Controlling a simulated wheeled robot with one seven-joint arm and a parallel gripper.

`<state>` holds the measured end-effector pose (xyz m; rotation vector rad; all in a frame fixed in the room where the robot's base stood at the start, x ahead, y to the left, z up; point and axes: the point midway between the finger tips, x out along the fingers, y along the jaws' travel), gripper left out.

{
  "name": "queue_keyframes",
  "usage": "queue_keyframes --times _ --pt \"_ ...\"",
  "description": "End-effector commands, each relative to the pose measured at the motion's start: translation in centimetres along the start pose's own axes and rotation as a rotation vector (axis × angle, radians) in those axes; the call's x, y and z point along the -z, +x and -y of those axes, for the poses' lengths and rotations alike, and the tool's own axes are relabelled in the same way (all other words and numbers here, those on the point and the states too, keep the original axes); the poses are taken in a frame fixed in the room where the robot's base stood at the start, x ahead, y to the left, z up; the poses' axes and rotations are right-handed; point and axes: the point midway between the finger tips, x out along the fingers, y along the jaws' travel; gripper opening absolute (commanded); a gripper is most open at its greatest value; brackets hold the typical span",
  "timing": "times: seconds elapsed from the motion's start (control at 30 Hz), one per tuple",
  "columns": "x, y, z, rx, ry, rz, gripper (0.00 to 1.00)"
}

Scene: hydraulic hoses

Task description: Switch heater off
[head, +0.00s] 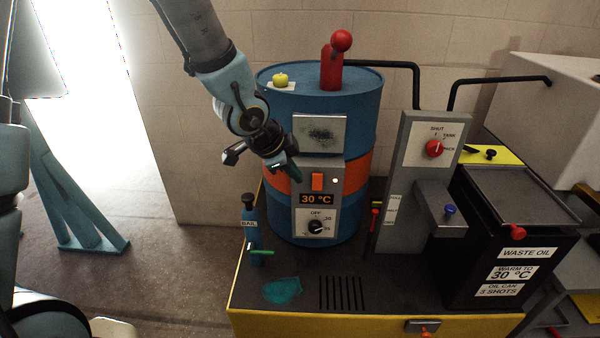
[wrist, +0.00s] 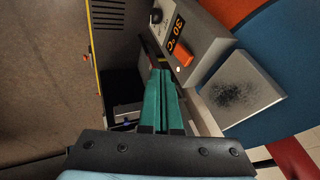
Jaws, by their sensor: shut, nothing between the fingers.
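The heater control box (head: 330,197) is on the front of a blue drum (head: 350,115) with an orange band. It carries an orange switch (head: 318,181), a small white light (head: 335,181), a display (head: 317,198) reading 30 °C and a black dial (head: 316,227) with OFF marked above it. The dial's exact setting is too small to read. My gripper (head: 294,174) is shut and empty, just left of the switch in the head view. In the wrist view, its green fingers (wrist: 157,76) lie together beside the box, apart from the orange switch (wrist: 182,56).
A grey speckled plate (head: 319,134) sits above the switch. A red-topped fitting (head: 334,65) and a yellow knob (head: 281,79) are on the drum lid. A blue bottle (head: 250,225) stands left on the bench. A valve panel (head: 420,170) and waste oil bin (head: 505,235) stand right.

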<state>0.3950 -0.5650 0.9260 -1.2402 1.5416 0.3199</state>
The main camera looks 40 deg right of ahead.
Motion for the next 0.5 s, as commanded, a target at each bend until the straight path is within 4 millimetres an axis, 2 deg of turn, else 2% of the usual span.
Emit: queue_keyframes --times 0.1,0.5 --pt "1.00 0.33 -0.38 -0.007 0.034 -0.019 0.00" --pt "0.92 0.90 -0.37 -0.007 0.031 -0.018 0.00"
